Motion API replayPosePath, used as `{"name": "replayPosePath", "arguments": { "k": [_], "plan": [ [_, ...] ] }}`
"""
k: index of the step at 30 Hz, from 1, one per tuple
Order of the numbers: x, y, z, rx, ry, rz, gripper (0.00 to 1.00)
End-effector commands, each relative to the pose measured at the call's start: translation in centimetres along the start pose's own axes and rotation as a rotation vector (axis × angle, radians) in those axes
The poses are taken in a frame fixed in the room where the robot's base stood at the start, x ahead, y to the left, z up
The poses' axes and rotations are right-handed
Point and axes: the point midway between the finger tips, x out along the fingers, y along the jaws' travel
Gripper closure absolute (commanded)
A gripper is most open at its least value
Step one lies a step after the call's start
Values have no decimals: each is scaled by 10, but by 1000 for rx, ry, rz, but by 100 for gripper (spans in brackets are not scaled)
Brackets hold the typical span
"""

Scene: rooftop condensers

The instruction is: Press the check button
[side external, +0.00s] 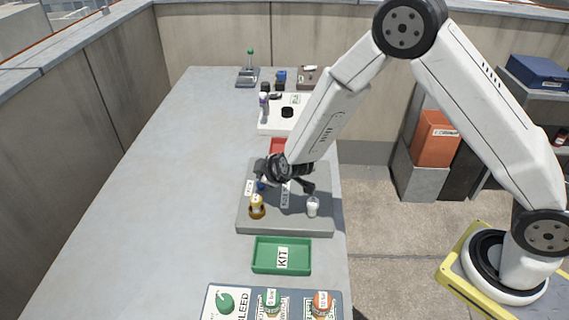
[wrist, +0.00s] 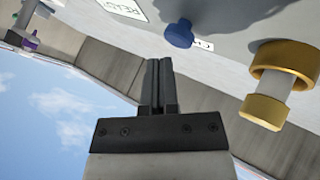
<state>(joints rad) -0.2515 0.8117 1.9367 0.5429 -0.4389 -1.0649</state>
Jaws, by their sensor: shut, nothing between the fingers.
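A blue round button (wrist: 180,34) stands out from the grey panel in the wrist view, beside a small white label of which only part shows. It also shows as a small blue spot (side external: 261,186) on the grey panel (side external: 285,229) in the side view, partly hidden by my gripper (side external: 264,175). In the wrist view my gripper (wrist: 158,62) is shut and empty. Its fingertips are just left of and below the button in the picture, and appear apart from it. I cannot tell the exact gap.
A brass fitting (side external: 257,208) is close to the button; it also shows in the wrist view (wrist: 293,58). A white-topped part (side external: 312,207) is at the panel's right. A green KIT tray (side external: 266,267) is in front. The table's left side is clear.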

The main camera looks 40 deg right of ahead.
Motion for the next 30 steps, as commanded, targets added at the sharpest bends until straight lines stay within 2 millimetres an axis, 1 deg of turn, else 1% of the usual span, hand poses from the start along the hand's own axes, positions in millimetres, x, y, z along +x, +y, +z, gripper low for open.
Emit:
{"name": "replayPosePath", "arguments": {
  "k": [20,30],
  "plan": [
    [0,0,0,0,0,0,100],
    [5,-4,3,-1,0,0,100]
  ]
}}
